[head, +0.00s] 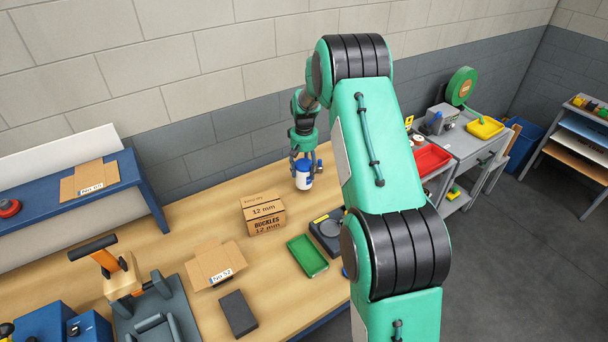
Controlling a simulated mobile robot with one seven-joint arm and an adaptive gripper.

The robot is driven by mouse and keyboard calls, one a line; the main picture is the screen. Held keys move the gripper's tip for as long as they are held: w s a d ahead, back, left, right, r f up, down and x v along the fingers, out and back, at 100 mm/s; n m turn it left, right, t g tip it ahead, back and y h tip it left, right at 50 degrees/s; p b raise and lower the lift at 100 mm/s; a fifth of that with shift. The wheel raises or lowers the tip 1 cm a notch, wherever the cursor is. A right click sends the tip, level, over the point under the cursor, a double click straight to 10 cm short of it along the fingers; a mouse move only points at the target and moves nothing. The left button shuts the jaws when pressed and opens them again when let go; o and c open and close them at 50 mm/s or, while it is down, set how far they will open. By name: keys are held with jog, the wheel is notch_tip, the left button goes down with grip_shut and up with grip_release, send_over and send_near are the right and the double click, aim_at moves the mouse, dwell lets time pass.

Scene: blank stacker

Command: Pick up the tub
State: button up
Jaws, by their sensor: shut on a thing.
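The tub (303,181) is a small white container with a blue band, at the back of the wooden workbench, right of the middle. My gripper (303,165) reaches down from above and is shut on the tub, a finger at each side of its upper part. The tub looks upright. I cannot tell whether its base touches the bench or hangs a little above it.
A buckles carton (263,214) stands left of the tub. A green tray (307,256), a dark scale-like device (328,232), an open carton (215,264) and a dark block (238,313) lie nearer. The brick wall (225,158) is close behind. Bare bench shows around the carton.

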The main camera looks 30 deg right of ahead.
notch_tip(320, 180, up, 7)
jog(key=shift+p, duration=0.3)
jog(key=shift+a, duration=0.1)
dwell(0.5)
